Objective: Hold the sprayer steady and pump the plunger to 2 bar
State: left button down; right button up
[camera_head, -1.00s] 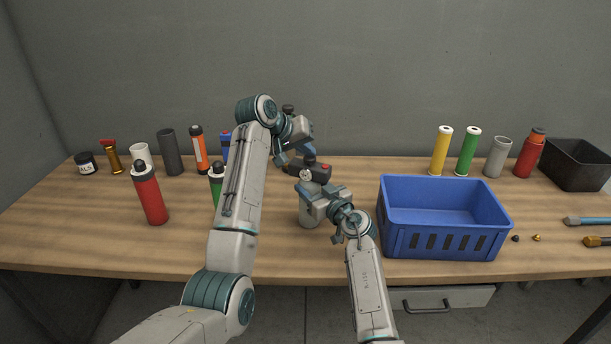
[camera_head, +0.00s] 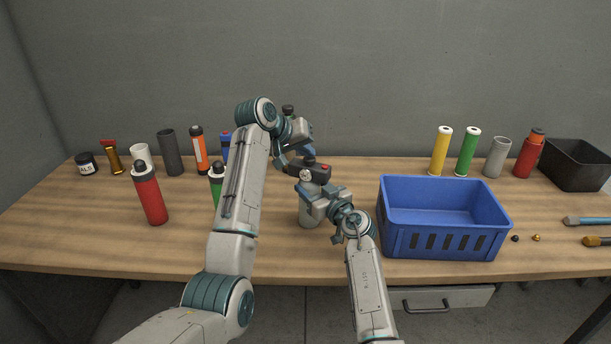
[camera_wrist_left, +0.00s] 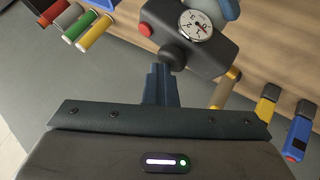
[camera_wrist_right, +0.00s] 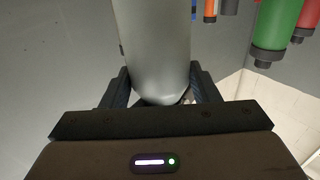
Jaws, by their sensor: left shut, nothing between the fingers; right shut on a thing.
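The sprayer has a pale grey body (camera_head: 309,215) and a black head (camera_head: 318,171) with a red button and a white round gauge. It stands upright on the bench. My right gripper (camera_head: 312,194) is shut around the body; its fingers also flank the grey cylinder (camera_wrist_right: 155,45) in the right wrist view.
A blue crate (camera_head: 445,243) stands right of the sprayer. A red bottle (camera_head: 150,197) stands to the left, with several bottles and tubes behind it. Yellow (camera_head: 441,152) and green (camera_head: 467,153) tubes stand behind the crate; a black bin (camera_head: 577,166) is at far right.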

aim_at(305, 158)
pick_arm(q)
jog(key=shift+w+a+r, duration=0.1)
jog(key=shift+r, duration=0.75)
jog(key=shift+w+a+r, duration=0.1)
jog(key=shift+r, duration=0.7)
jog(key=shift+d+r, duration=0.15)
jog(key=shift+r, duration=0.35)
jog(key=shift+s+r, duration=0.1)
dwell(1.2)
